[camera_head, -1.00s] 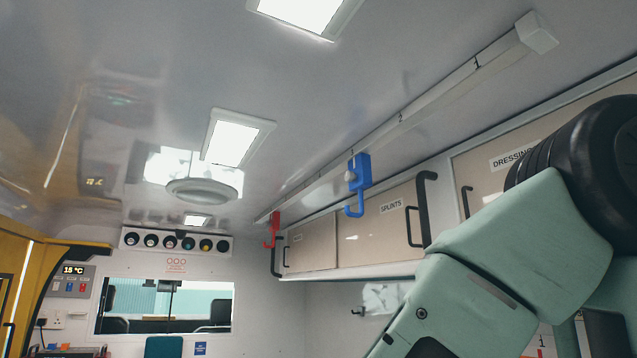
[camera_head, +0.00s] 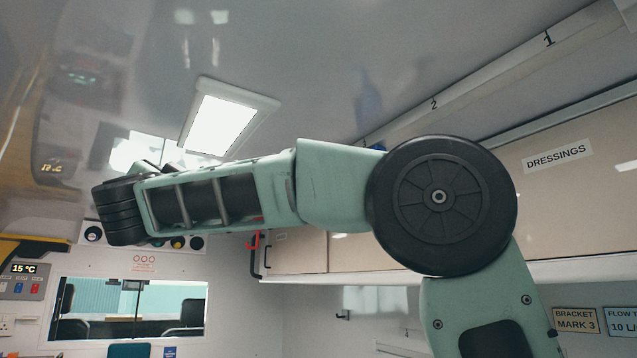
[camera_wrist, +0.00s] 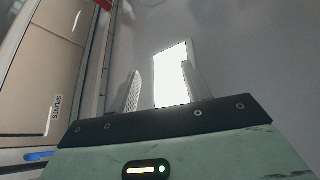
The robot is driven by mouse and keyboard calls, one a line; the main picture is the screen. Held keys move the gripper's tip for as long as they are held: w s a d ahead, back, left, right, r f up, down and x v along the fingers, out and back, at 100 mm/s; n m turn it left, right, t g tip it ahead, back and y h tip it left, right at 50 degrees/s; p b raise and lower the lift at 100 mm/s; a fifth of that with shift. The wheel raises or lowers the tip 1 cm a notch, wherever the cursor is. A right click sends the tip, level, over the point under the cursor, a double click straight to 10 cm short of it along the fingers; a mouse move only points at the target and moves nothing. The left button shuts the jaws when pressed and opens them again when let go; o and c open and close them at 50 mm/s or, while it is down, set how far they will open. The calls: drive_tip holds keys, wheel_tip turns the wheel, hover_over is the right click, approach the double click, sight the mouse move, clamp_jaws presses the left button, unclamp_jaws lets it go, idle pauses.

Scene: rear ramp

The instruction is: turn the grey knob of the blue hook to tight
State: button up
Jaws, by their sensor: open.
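In the wrist view, part of the blue hook (camera_wrist: 40,156) shows at the lower left edge, beside the wrist body. Its grey knob is not visible in either current view, and in the head view my arm covers nearly all of the hook. My gripper (camera_wrist: 160,72) is open, with two upright pale fingers apart and nothing between them; a bright ceiling light shows behind. The gripper is apart from the hook, which lies off to its left in the wrist view. In the head view the fingers cannot be made out behind my arm.
The ceiling rail (camera_head: 490,78) runs along the upper right, with numbers on it. A red hook (camera_head: 254,242) hangs farther back. Cupboards, one marked DRESSINGS (camera_head: 557,156), line the right wall. A ceiling light (camera_head: 222,118) is above my arm. Open space lies at the left.

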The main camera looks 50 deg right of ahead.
drive_tip(key=s+d+r+m+g+h+p, duration=0.1)
drive_tip(key=s+d+r+m+g+h, duration=0.65)
drive_tip(key=m+g, duration=0.4)
drive_tip(key=s+d+f+m+g+y+p, duration=0.1)
drive_tip(key=s+d+f+m+g+y, duration=0.1)
drive_tip(key=s+d+m+g, duration=0.55)
drive_tip(key=s+d+n+g+p, duration=0.2)
drive_tip(key=d+p, duration=0.6)
drive_tip(key=d, duration=0.7)
drive_tip(key=shift+s+d+r+g+p, duration=0.2)
drive_tip(key=shift+s+g+p, duration=0.1)
drive_tip(key=shift+s, duration=0.55)
drive_tip(key=c, duration=1)
